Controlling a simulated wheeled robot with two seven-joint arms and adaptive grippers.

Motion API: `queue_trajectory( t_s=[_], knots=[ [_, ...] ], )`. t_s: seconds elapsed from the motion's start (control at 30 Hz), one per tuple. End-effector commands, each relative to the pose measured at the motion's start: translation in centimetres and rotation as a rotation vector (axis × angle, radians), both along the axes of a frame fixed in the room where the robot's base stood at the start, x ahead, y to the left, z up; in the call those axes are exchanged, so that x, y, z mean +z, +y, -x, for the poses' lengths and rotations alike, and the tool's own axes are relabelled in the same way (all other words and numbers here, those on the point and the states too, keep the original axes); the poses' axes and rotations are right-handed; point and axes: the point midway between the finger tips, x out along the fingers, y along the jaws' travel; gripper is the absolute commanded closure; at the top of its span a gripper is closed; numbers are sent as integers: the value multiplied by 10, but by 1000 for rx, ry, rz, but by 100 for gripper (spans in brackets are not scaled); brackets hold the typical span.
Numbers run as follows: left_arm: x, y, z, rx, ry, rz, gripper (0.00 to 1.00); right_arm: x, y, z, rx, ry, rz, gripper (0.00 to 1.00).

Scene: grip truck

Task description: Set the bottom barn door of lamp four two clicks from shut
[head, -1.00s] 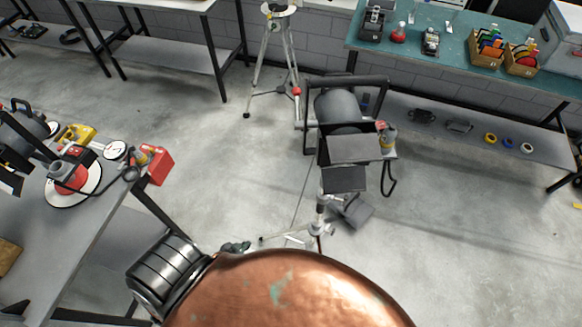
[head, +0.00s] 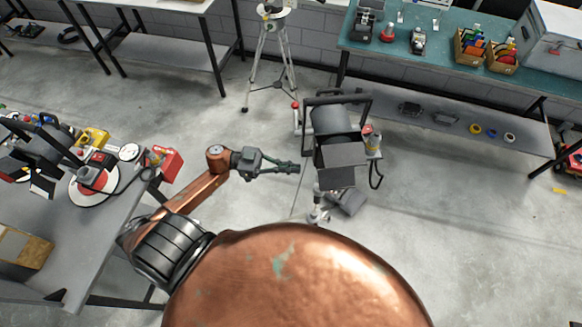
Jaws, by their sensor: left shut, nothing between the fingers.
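A black lamp (head: 330,122) stands on a tripod stand (head: 318,208) in the middle of the head view. Its number cannot be read. Grey barn door leaves show at its front. One broad leaf (head: 342,155) is toward me, and another leaf (head: 337,178) hangs below it. A darker grey shape (head: 347,202) near the stand's foot may be another part or lie behind. How far each leaf is turned cannot be told. My left gripper (head: 290,168) is shut and empty, pointing right at the lamp, apart from the leaves to their left. My right gripper is out of view.
A teal bench (head: 440,65) at the back right holds bins. A second tripod (head: 268,60) stands behind. The floor right of the lamp is clear.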

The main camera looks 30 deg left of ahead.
Motion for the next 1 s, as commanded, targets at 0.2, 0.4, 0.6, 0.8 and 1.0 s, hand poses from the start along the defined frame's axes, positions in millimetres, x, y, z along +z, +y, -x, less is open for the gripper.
queue_trajectory(
  t_s=[0.2, 0.4, 0.6, 0.8, 1.0],
  knots=[
    [39, -21, 34, -166, 13, -30, 100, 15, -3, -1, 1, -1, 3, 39],
    [39, -33, 35, -178, 16, -31, 100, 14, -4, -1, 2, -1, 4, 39],
    [39, -54, 30, -177, 14, -30, 100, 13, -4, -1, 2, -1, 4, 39],
    [41, -76, 25, -176, 15, -30, 100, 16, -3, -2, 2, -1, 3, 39],
    [41, -95, 20, -176, 14, -30, 100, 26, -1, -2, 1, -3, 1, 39]
  ],
)
